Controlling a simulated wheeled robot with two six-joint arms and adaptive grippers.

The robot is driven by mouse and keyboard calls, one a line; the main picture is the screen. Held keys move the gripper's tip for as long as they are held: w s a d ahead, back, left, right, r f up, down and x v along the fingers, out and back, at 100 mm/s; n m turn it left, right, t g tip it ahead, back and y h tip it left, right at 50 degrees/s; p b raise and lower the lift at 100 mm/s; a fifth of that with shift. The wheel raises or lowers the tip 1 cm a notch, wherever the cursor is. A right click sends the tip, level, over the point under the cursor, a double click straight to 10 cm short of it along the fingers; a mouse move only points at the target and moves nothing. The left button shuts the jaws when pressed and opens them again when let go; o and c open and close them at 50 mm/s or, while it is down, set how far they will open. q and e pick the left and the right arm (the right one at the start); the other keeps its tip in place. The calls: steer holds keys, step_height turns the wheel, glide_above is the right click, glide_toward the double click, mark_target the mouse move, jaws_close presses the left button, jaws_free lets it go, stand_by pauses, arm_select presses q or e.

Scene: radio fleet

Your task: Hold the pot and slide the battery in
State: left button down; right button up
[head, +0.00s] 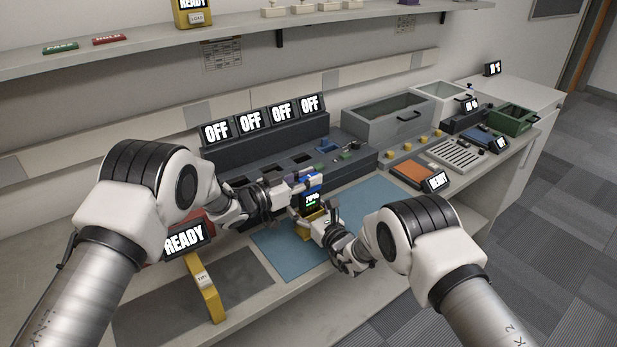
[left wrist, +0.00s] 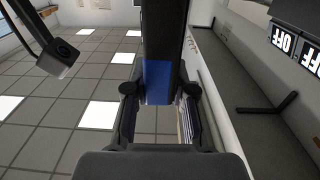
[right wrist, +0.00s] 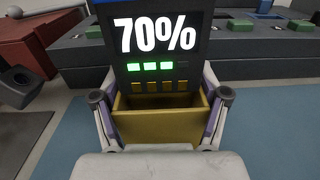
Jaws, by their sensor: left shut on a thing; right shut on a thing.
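The battery (head: 311,201) is a dark block with a blue end and a lit display reading 70%. My left gripper (head: 303,182) is shut on its blue end, which also shows between the fingers in the left wrist view (left wrist: 157,82). The pot (right wrist: 160,128) is a yellow open-topped box, and my right gripper (right wrist: 160,105) is shut on its sides. In the right wrist view the battery (right wrist: 155,60) stands upright over the pot's mouth, with gold contacts at its lower end. I cannot tell whether its lower edge is just inside the mouth.
A blue mat (head: 375,205) lies below the grippers. Behind it is a dark charger bank (head: 265,150) with several OFF displays and slots. A yellow stand (head: 204,290) and a READY display (head: 185,239) are at left. An orange pad (head: 413,174) and grey bins (head: 385,122) are at right.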

mark_target(300, 199)
arm_select(q)
steer(key=shift+f, duration=3.65)
steer(key=shift+r, duration=0.1)
steer(key=shift+r, duration=3.4)
steer(key=shift+f, duration=2.65)
